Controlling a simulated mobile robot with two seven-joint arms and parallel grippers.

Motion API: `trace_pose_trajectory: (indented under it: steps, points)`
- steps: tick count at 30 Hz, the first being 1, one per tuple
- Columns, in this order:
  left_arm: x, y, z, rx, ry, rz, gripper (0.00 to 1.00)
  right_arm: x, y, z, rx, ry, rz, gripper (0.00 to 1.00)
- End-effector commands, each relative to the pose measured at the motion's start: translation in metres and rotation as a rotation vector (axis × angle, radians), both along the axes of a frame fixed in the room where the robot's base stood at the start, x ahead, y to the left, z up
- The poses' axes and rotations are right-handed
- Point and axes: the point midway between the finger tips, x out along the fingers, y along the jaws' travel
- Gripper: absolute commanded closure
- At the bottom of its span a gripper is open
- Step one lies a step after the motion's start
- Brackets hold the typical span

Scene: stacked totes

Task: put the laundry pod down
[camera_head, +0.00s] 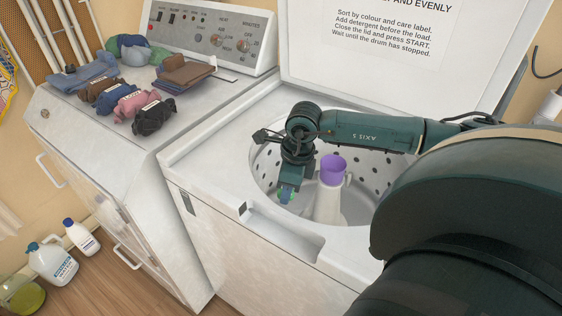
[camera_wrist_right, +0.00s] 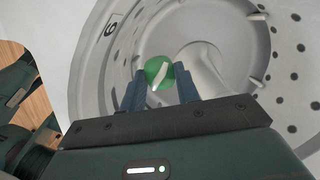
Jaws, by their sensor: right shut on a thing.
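The laundry pod (camera_wrist_right: 158,72) is green with a white streak and sits between the fingertips of my right gripper (camera_wrist_right: 160,85) in the right wrist view. In the head view the right gripper (camera_head: 290,190) reaches down inside the open washer drum (camera_head: 262,170), left of the central agitator with its purple cup (camera_head: 333,168). The pod (camera_head: 286,195) shows there as a small blue-green spot at the fingertips. The gripper is shut on the pod. The pod appears held above the drum floor; the exact gap cannot be told. My left gripper is not in view.
The washer lid (camera_head: 370,50) stands open behind the drum. A second machine (camera_head: 110,135) on the left carries folded and rolled clothes (camera_head: 135,103). Bottles (camera_head: 55,262) stand on the floor at lower left. The drum's perforated wall surrounds my gripper.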

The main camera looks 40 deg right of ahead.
Motion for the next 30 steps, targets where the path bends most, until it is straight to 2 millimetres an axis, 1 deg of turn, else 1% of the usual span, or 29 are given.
trace_pose_trajectory:
  steps: [1,5,8,15,18,21,26,30]
  points:
    - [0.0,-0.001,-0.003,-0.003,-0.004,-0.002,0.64,0.0,0.0,-0.006,0.001,-0.001,0.0,0.9]
    - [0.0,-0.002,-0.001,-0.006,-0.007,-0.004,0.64,0.0,0.0,-0.019,0.001,0.002,0.0,0.9]
    - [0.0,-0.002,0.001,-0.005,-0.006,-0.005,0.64,-0.001,0.001,-0.042,0.001,0.005,0.0,0.9]
    - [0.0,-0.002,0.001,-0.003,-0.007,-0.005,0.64,-0.001,0.001,-0.107,0.002,0.004,0.0,0.9]
    - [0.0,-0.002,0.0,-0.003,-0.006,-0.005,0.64,0.0,0.001,-0.127,0.001,0.002,-0.002,0.9]
    - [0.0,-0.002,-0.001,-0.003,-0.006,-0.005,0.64,0.0,0.001,-0.141,0.002,0.001,0.0,0.9]
    - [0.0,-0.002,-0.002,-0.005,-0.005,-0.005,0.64,0.0,0.001,-0.154,0.002,0.001,0.0,0.9]
    - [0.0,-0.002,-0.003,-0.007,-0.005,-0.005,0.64,0.0,0.001,-0.175,0.002,0.001,-0.001,0.9]
